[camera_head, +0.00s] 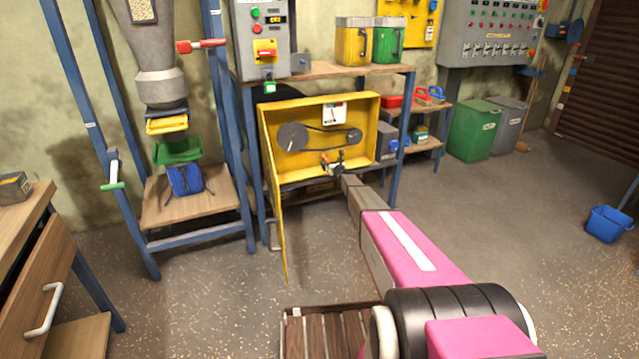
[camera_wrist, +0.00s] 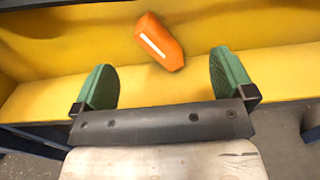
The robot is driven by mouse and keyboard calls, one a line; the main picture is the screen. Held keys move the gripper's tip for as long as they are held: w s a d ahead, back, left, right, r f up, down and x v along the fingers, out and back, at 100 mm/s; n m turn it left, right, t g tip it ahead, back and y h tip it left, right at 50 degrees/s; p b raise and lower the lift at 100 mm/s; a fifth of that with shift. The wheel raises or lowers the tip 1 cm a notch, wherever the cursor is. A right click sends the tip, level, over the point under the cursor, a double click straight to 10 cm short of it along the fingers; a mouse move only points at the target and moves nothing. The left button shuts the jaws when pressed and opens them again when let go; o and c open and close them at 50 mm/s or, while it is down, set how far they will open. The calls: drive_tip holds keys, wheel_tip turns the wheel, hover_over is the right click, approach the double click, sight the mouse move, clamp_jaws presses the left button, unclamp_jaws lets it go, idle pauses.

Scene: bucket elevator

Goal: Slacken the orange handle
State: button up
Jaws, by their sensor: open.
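The orange handle (camera_wrist: 158,42) shows in the wrist view, tilted, with a white stripe on its face, against the yellow inside of a box. The handle lies ahead of and roughly between the fingertips, with clear space on both sides. No contact shows.
The box holds two grey pulleys with a belt (camera_head: 325,141) and a white gauge (camera_head: 334,113). Its yellow door (camera_head: 272,205) hangs open at the left. A table frame (camera_head: 250,150) surrounds the box.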

drive_tip(key=s+a+r+n+g+y, duration=0.2)
drive_tip(key=s+n, duration=0.5)
drive_tip(key=s, duration=0.6)
drive_tip(key=s+a+r+n+g+y, duration=0.2)
drive_tip(key=s+a+n+g, duration=0.2)
drive_tip(key=s, duration=0.9)
drive_tip(key=shift+a+r+n+g+y, duration=0.2)
drive_tip(key=shift+a+n+g+y, duration=0.2)
drive_tip(key=shift+a+n, duration=1.5)
drive_tip(key=shift+d+n, duration=0.3)
drive_tip(key=shift+d, duration=0.05)
